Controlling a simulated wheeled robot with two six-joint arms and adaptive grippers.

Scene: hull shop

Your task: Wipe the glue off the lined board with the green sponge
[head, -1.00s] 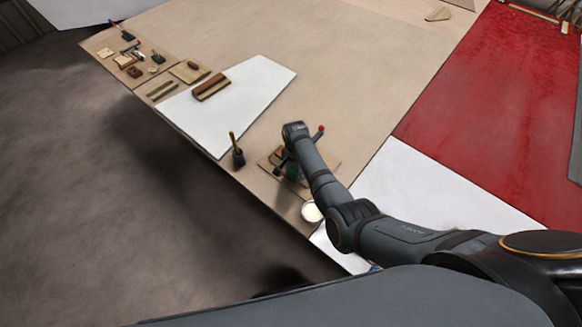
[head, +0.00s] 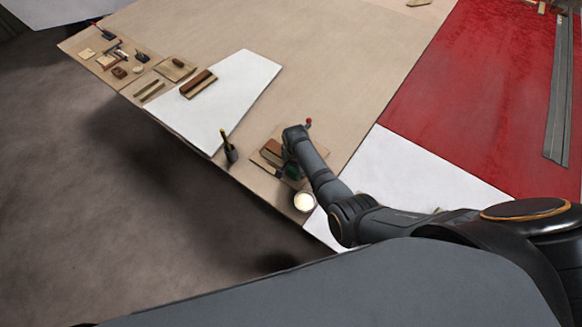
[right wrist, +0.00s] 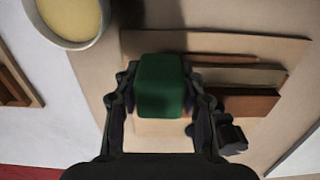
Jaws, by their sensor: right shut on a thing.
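The green sponge (right wrist: 160,86) is held between the fingers of my right gripper (right wrist: 160,100), which is shut on it. In the head view the sponge (head: 291,171) shows as a small dark green patch under my right gripper (head: 290,158). Below it lies a tan board (head: 260,165) with wooden pieces on it, also in the right wrist view (right wrist: 282,50). I cannot tell whether the sponge touches the board. I cannot make out lines or glue on it; the sponge and gripper hide part of it. My left gripper is not in view.
A round pot with cream contents (head: 305,202) stands close by, also at the wrist view's upper left (right wrist: 72,18). A dark cup with a yellow-handled tool (head: 230,150) stands left. A brown block (head: 198,84) lies on a white sheet (head: 250,75). The tabletop behind (head: 330,60) is mostly clear.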

